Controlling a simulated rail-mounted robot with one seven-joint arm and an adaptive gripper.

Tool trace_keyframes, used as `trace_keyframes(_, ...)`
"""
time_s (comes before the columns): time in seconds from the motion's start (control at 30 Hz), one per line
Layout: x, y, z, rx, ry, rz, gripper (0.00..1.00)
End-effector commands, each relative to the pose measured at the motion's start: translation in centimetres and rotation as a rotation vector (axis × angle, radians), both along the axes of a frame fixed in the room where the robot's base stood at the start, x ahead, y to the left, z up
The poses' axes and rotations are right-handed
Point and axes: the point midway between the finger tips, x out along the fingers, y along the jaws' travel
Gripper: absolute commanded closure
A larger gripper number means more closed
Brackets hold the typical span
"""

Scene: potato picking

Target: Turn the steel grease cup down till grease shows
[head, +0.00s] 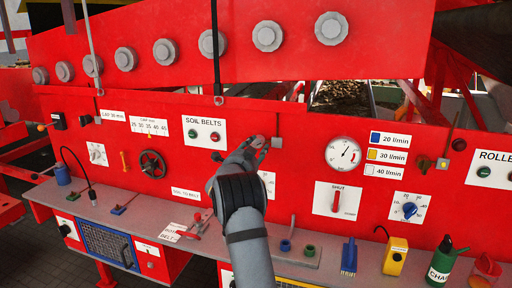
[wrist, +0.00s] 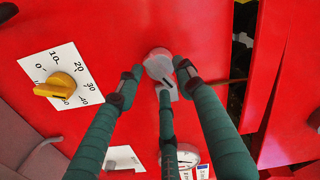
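A round grey cup (wrist: 158,54), which I take for the steel grease cup, sits on the red panel between my fingertips in the wrist view. In the head view its pinkish-grey face (head: 258,141) shows just beyond my fingers. My gripper (wrist: 158,72) has its three green fingers around the cup, one on each side and one below. The side fingertips lie close to its rim; I cannot tell whether they press on it. My gripper (head: 246,150) is also in the head view, seen from behind. No grease can be made out.
A yellow knob on a white dial (wrist: 60,85) is left of my fingers in the wrist view. In the head view a small grey square plate (head: 277,142) is right of the cup, and a round gauge (head: 343,154) farther right. A grey ledge (head: 310,256) runs below with bottles and tools.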

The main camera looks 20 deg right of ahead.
Motion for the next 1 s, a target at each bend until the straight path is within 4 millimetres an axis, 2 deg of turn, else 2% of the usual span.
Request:
trace_keyframes(0.07, 0.01, 0.07, -0.03, 0.0, 0.0, 0.001, 0.62)
trace_keyframes(0.17, 0.0, 0.06, -0.03, 0.0, 0.0, 0.001, 0.68)
trace_keyframes(0.7, -0.01, 0.07, -0.05, 0.001, 0.001, 0.0, 0.99)
trace_keyframes(1.0, -0.01, 0.1, -0.17, 0.005, -0.004, 0.001, 1.0)
